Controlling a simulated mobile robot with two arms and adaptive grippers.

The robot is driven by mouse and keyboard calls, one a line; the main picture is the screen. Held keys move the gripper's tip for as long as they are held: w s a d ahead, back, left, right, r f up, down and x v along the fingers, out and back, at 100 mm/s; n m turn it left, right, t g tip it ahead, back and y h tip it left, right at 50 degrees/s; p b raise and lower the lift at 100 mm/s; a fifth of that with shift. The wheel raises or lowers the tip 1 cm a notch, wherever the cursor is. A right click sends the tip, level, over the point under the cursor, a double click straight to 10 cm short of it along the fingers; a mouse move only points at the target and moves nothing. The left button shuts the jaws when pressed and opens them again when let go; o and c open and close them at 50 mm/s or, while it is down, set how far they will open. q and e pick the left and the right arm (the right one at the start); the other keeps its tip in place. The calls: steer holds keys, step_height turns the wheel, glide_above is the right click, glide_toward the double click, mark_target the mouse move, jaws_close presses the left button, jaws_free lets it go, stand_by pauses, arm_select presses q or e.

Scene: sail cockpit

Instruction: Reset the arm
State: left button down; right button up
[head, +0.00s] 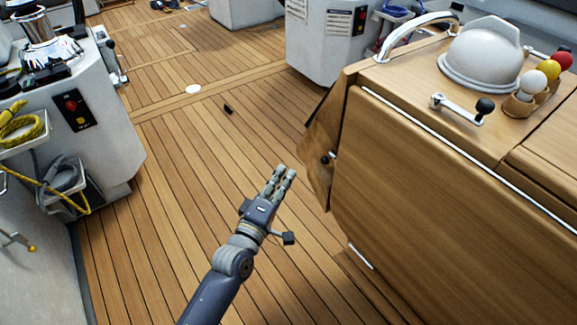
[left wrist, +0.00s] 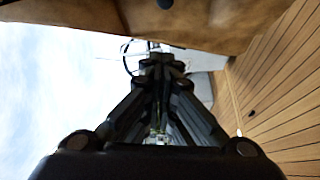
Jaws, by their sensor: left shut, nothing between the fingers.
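My left gripper (head: 282,174) is in the lower middle of the head view, with its arm coming up from the bottom edge. It appears over the teak deck, left of the wooden cockpit table. Its two fingers lie close together and hold nothing. In the left wrist view the gripper (left wrist: 162,62) points away from the camera with its fingertips together. My right gripper is not in either view.
The cockpit table (head: 440,190) fills the right, with a grey domed cover (head: 482,55) and coloured balls (head: 548,69) on top. A winch pedestal (head: 95,125) stands at left.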

arm_select(q)
steer(key=shift+s+f, duration=0.1)
steer(key=shift+f, duration=0.05)
stand_by(0.4)
